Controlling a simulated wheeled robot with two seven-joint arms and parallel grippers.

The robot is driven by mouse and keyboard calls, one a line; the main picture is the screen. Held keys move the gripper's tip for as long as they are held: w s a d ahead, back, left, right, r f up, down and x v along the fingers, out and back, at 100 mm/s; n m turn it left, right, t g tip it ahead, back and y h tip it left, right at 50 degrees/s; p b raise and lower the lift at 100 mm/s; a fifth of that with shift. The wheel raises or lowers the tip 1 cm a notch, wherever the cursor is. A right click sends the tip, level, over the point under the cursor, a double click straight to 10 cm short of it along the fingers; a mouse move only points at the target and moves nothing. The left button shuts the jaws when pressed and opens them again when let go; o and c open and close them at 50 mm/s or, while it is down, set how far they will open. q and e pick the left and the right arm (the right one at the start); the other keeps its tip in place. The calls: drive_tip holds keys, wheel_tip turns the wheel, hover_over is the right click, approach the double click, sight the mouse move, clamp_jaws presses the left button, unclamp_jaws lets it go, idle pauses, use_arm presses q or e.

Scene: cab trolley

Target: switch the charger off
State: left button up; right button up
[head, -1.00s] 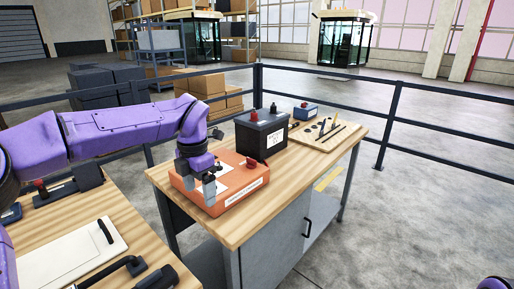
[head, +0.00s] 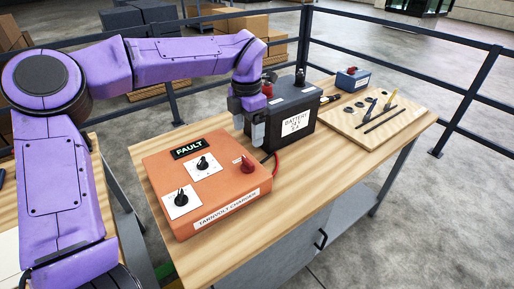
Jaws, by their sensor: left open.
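The orange charger (head: 232,206) lies on the wooden bench, labelled on its front edge. Its top carries a dark display reading FAULT (head: 189,147), two black rotary knobs on white plates, one at the upper middle (head: 203,163) and one at the lower left (head: 181,199), and a red knob (head: 247,165) at the right. My left gripper (head: 250,138) is open and points down behind the charger's back right part, beside the black battery (head: 291,121). It holds nothing that I can see. My right gripper is out of view.
A wooden board (head: 350,124) with tools and a small blue box (head: 352,79) lie at the bench's far right. A red cable (head: 276,160) runs between charger and battery. Dark railings (head: 400,72) stand behind. The bench's front right (head: 310,187) is clear.

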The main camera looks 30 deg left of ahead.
sight(248, 159)
use_arm(q)
drive_tip(key=f, duration=0.1)
drive_tip(key=s+f, duration=0.1)
drive_tip(key=f, duration=0.1)
drive_tip(key=shift+s, duration=0.2)
drive_tip(key=f, duration=0.4)
drive_tip(key=f+p, duration=0.1)
drive_tip(key=f, duration=0.1)
drive_tip(key=shift+w+d+f, duration=0.1)
drive_tip(key=shift+w+f, duration=0.1)
drive_tip(key=shift+w, duration=0.15)
drive_tip(key=shift+s+r, duration=0.1)
drive_tip(key=shift+s, duration=0.1)
drive_tip(key=shift+w, duration=0.1)
drive_tip(key=c, duration=1)
